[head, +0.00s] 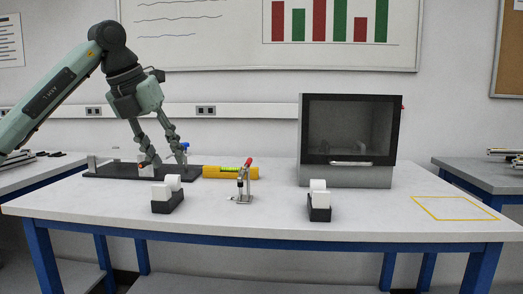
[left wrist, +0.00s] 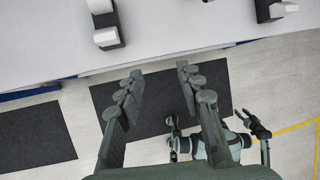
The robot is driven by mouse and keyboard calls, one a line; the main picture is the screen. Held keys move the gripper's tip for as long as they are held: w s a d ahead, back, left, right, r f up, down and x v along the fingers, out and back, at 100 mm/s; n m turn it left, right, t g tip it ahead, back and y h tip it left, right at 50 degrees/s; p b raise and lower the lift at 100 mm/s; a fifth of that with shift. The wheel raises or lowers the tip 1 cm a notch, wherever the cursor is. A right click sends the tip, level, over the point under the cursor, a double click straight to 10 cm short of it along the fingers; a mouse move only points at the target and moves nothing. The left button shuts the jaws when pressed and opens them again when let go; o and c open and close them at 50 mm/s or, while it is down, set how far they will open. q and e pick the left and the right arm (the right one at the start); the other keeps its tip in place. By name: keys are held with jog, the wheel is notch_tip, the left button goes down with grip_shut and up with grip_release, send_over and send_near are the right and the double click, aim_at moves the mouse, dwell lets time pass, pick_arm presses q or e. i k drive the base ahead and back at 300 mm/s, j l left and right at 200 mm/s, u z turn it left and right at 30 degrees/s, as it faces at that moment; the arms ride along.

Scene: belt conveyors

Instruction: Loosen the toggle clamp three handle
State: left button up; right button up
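A small toggle clamp (head: 243,188) with a metal base and a raised red-tipped handle stands on the white table in the head view. A blue-tipped part (head: 184,147) and a red-marked part (head: 142,159) show on a dark plate (head: 100,174) at the left, partly behind my gripper; I cannot tell which one is clamp three. My left gripper (head: 166,162) is open above the dark plate, left of the red-tipped clamp. Its spread, empty fingers also show in the left wrist view (left wrist: 160,84). Part of my other arm, with a small gripper (left wrist: 250,121), shows there; its state is unclear.
A yellow level (head: 217,172) lies behind the red-tipped clamp. White blocks in dark holders stand at the front left (head: 162,207) and front middle (head: 320,214). A grey cabinet (head: 346,177) stands at the back. The table is clear around the yellow outline (head: 455,219) at right.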

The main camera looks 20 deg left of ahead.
aim_at(247, 165)
jog(key=i+l, duration=0.15)
jog(key=i, duration=0.3)
jog(key=i+l, duration=0.1)
jog(key=i, duration=0.35)
